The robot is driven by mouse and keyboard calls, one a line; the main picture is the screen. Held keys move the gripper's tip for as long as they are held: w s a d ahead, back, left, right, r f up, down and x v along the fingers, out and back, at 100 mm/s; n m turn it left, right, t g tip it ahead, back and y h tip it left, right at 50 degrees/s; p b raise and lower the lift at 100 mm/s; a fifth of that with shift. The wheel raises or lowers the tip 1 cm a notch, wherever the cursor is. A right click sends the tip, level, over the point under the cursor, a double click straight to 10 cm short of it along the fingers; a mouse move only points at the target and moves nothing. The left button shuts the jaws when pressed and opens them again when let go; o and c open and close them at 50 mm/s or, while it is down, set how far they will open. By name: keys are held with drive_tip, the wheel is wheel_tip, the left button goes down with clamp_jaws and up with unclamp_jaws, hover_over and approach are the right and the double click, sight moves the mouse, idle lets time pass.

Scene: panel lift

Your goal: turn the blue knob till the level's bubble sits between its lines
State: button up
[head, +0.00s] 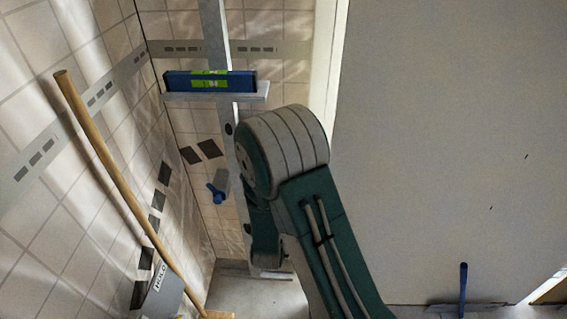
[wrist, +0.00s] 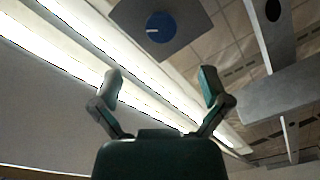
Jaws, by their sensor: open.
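The blue level (head: 180,81) lies on a pale ledge (head: 240,97) fixed to an upright post in the head view. Its green vial (head: 209,74) faces me, but the bubble's place between the lines is too small to tell. The blue knob (head: 216,194) sits on a grey bracket lower on the post. In the wrist view the knob (wrist: 161,27) is a round blue face with a white mark, on a grey plate. My gripper (wrist: 160,76) is open and empty, with the knob beyond its fingertips and apart from them.
A wooden pole (head: 120,175) leans against the tiled wall at left, with a grey labelled box (head: 163,292) near its foot. A large plain grey panel (head: 450,150) fills the right. A blue-handled tool (head: 462,285) stands at the bottom right.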

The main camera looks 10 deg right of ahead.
drive_tip(key=x, duration=1)
drive_tip(key=shift+w+d, duration=0.1)
drive_tip(key=shift+w, duration=0.3)
drive_tip(key=c, duration=1.1)
